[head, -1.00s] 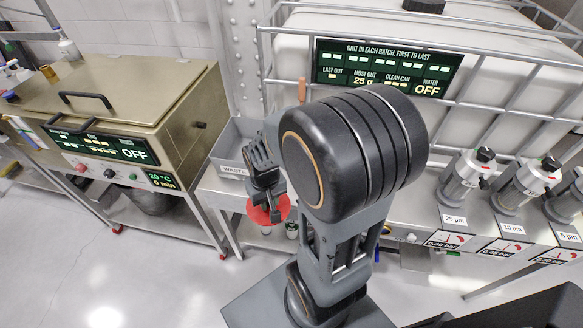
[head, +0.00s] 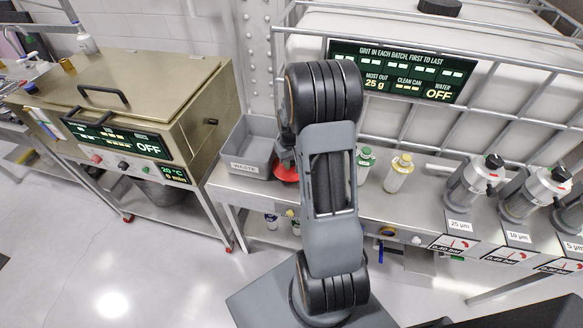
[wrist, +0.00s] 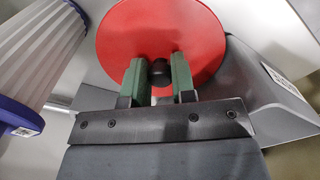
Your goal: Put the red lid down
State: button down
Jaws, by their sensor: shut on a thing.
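The red lid (wrist: 160,28) is a flat round disc with a small black knob (wrist: 160,76). In the wrist view my gripper (wrist: 159,70) is shut on the knob, a green-padded finger on each side. In the head view the lid (head: 287,173) shows at the right side of the grey waste bin, over the bench top. My arm hides part of the lid and most of the gripper there. I cannot tell whether the lid touches the bench or the bin.
The grey waste bin (head: 248,165) stands left of the lid; its wall shows in the wrist view (wrist: 262,85). A white pleated cartridge (wrist: 40,45) is close on the left. A green-capped bottle (head: 364,160) and a yellow-capped bottle (head: 398,174) stand right of my arm.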

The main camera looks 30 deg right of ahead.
aim_at(292, 168)
notch_tip(292, 168, down, 3)
jog(key=shift+f, duration=0.15)
jog(key=shift+w+d+f, duration=0.15)
jog(key=shift+f, duration=0.1)
jog(key=shift+f, duration=0.2)
jog(key=c, duration=1.4)
grip_release()
jog(key=o, duration=0.5)
jog(key=shift+c, duration=0.2)
